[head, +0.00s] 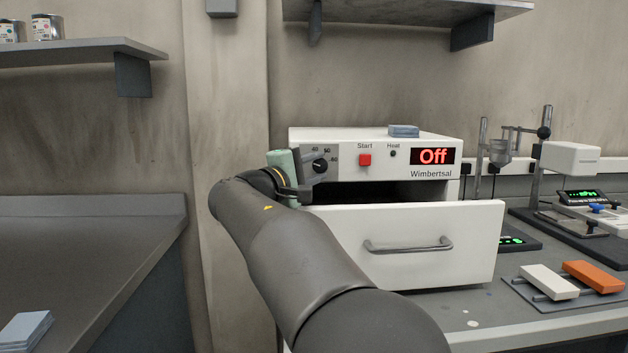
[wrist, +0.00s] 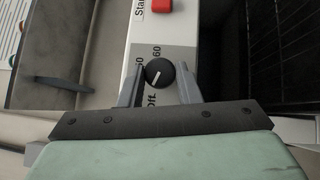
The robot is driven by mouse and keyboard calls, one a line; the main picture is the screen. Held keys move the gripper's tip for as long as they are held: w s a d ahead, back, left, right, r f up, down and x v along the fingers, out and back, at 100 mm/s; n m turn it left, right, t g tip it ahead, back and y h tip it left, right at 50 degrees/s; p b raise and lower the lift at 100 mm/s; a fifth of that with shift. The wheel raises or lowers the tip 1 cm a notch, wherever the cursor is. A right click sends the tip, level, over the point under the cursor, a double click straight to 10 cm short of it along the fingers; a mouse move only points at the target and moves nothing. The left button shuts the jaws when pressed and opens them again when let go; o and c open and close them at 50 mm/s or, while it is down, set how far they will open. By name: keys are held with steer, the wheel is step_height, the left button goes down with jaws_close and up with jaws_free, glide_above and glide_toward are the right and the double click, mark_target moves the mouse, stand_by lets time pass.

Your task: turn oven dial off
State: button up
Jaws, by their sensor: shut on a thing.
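The oven (head: 375,142) is a white box on the bench, labelled Wimbertsal, with its red display (head: 433,156) reading "Off". Its black round dial (head: 320,166) is at the left of the front panel, partly beside my gripper. In the wrist view the dial (wrist: 159,73) shows a white mark slanting toward the "Off" label. My gripper (head: 305,172) reaches the dial from the front left. Its two grey fingers (wrist: 160,82) are on either side of the dial, shut on it. The finger contact is partly hidden in the head view.
The oven's lower front (head: 408,240) with a grey handle is pulled out, leaving a dark gap above it, close to my arm. A red Start button (head: 365,160) is right of the dial. A blue-grey block (head: 404,131) lies on top. Lab stands (head: 545,165) are at right.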

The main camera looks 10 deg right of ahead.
steer(key=shift+f+n+t+b, duration=0.15)
steer(key=shift+n+t+b, duration=0.25)
steer(key=shift+b, duration=0.05)
stand_by(0.3)
steer(key=o, duration=0.9)
steer(key=v, duration=0.5)
steer(key=p+v, duration=0.1)
steer(key=v, duration=1.1)
steer(key=shift+a+f, duration=0.15)
steer(key=shift+f, duration=0.2)
